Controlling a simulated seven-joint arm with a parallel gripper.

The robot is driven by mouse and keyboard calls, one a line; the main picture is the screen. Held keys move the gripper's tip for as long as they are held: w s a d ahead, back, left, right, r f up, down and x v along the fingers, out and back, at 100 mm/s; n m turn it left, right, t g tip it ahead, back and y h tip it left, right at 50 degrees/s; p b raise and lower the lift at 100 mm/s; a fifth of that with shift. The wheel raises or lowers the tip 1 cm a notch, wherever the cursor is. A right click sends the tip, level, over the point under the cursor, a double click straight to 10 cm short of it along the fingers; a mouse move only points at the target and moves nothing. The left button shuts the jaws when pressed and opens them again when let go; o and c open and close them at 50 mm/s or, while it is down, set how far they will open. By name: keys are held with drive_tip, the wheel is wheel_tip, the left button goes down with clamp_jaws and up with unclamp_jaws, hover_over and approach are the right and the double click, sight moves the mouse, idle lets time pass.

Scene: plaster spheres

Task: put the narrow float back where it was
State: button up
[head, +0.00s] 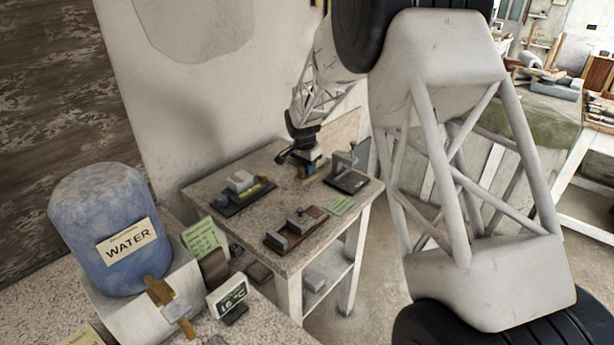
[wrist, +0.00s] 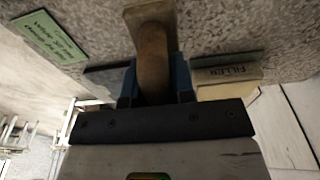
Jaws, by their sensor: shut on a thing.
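My gripper (head: 303,160) is over the far part of the small speckled table (head: 282,192) in the head view. In the wrist view its blue fingers (wrist: 155,84) are shut around a brown handle-like piece, which I take to be the narrow float (wrist: 152,55). A paler, wider end of it points to the top of the wrist view. The held part is mostly hidden by the gripper in the head view. Whether it touches the tabletop, I cannot tell.
A box marked FILLER (wrist: 226,76) lies beside my fingers. A blue water drum (head: 110,225) stands at left.

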drive_tip(key=shift+f, duration=1.75)
drive_tip(key=shift+f, duration=0.1)
drive_tip(key=o, duration=0.8)
drive_tip(key=shift+o, duration=0.2)
drive_tip(key=r, duration=0.8)
drive_tip(key=s+a+r, duration=0.1)
drive_tip(key=r, duration=0.3)
drive_tip(key=shift+r, duration=0.1)
